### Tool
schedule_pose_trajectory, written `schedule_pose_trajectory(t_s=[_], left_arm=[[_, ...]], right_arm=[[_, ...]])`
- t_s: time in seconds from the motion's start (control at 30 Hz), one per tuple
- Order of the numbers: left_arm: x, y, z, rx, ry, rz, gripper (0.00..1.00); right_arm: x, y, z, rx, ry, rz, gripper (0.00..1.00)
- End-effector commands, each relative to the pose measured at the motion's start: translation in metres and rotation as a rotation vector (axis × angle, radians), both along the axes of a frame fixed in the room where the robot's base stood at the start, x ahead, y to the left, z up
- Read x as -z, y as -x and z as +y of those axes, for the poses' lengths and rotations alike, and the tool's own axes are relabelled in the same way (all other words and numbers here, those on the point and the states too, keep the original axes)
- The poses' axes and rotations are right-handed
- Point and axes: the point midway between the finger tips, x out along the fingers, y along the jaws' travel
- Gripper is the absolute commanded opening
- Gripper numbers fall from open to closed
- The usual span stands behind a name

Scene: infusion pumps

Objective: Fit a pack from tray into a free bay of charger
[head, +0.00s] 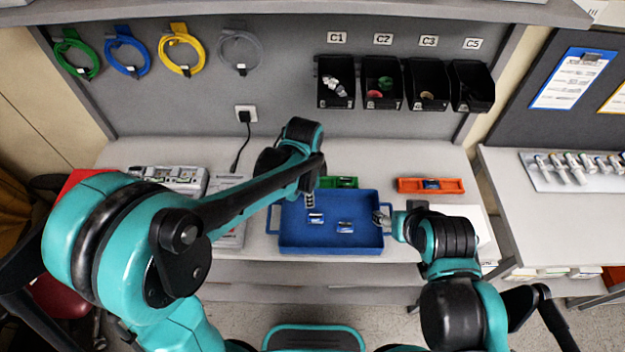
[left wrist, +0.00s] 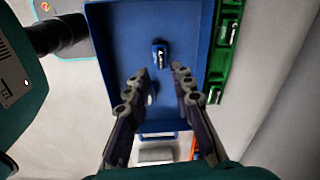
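The blue tray (head: 290,243) lies on the bench's front part with two small packs in it, one to the left (head: 316,217) and one to the right (head: 345,227). In the left wrist view one pack (left wrist: 159,53) lies clear of the fingers; the other is partly hidden behind a finger. My left gripper (head: 310,200) is open over the tray, with nothing between its fingertips (left wrist: 155,82). My right gripper (head: 380,217) is at the tray's right side; its fingers are too small to read. A pale unit that may be the charger (head: 168,178) stands at the left, partly behind my left arm.
A green holder (head: 346,182) stands behind the tray; it holds packs in the left wrist view (left wrist: 228,30). An orange holder (head: 410,185) with a pack stands to the right. Another pale unit (head: 230,240) lies left of the tray, partly covered by my arm. Bins hang behind.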

Motion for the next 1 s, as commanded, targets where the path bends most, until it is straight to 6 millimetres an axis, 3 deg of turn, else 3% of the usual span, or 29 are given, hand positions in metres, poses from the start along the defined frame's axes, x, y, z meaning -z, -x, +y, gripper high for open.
schedule_pose_trajectory(t_s=[0.1,0.37,0.57,1.0], left_arm=[[0.008,-0.005,-0.017,0.120,-0.020,0.042,0.23],[0.021,-0.005,-0.025,0.187,-0.030,0.067,0.23],[0.037,-0.005,-0.024,0.185,-0.029,0.066,0.23],[0.096,-0.005,-0.024,0.183,-0.029,0.065,0.23]], right_arm=[[-0.013,0.000,0.000,0.000,0.000,0.000,0.63],[-0.012,0.000,0.000,0.000,0.000,0.000,0.63],[0.000,0.000,0.000,0.000,0.000,0.000,0.63],[0.045,0.000,0.000,0.000,0.000,0.000,0.63]])
